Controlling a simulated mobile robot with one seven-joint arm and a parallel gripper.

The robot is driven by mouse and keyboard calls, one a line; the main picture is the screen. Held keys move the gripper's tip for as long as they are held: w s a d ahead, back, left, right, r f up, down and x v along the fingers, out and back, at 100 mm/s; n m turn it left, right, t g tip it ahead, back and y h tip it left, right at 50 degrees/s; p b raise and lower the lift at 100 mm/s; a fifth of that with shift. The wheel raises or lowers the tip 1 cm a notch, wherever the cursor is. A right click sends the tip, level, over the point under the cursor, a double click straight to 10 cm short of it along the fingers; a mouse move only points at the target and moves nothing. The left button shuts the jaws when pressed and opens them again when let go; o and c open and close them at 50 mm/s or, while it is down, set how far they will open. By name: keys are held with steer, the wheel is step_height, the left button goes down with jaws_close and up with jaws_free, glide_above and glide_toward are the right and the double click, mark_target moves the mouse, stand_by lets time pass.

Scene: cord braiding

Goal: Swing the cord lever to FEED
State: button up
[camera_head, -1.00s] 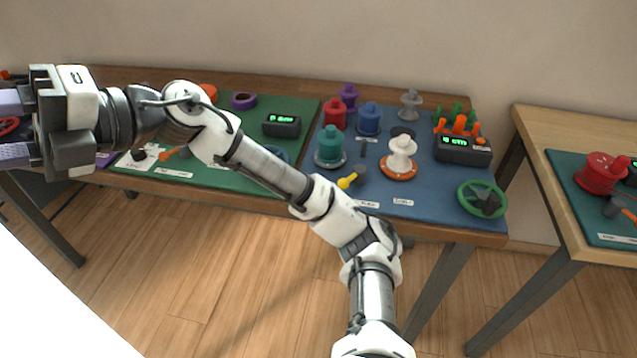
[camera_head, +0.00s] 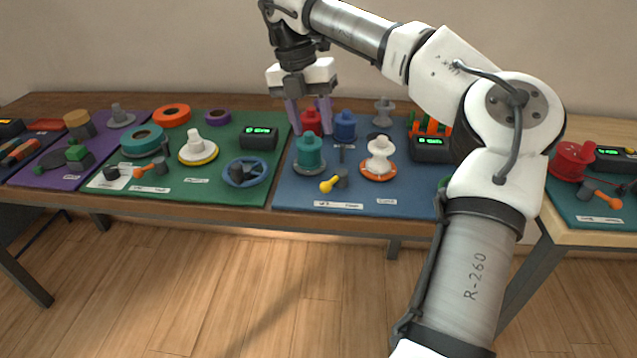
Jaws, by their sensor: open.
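My gripper (camera_head: 310,128) is open, pointing down over the back left of the blue mat (camera_head: 290,193). Its two purple fingers are apart, and a red spool (camera_head: 312,120) shows between them; I cannot tell whether they touch it. A lever with a yellow handle (camera_head: 330,184) on a dark pivot stands at the front of this mat, well in front of my gripper. Its handle points to the left and toward me. A label (camera_head: 338,204) lies in front of it, too small to read surely. Other levers have orange handles, so I cannot confirm which is the cord lever.
A teal spool (camera_head: 309,152) stands between my gripper and the yellow lever. A blue spool (camera_head: 345,125) and white spool (camera_head: 380,157) stand to the right. The green mat (camera_head: 228,187) holds an orange lever (camera_head: 150,167) and a blue wheel (camera_head: 246,173). My arm covers the blue mat's right end.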

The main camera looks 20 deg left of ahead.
mark_target(325, 183)
steer(key=d+f, duration=0.1)
steer(key=f, duration=0.8)
steer(key=d+f, duration=0.1)
steer(key=f, duration=0.3)
steer(key=shift+w+d+f, duration=0.1)
steer(key=shift+d+f, duration=0.15)
steer(key=shift+d, duration=0.05)
steer(key=c, duration=0.9)
steer(key=shift+c, duration=0.2)
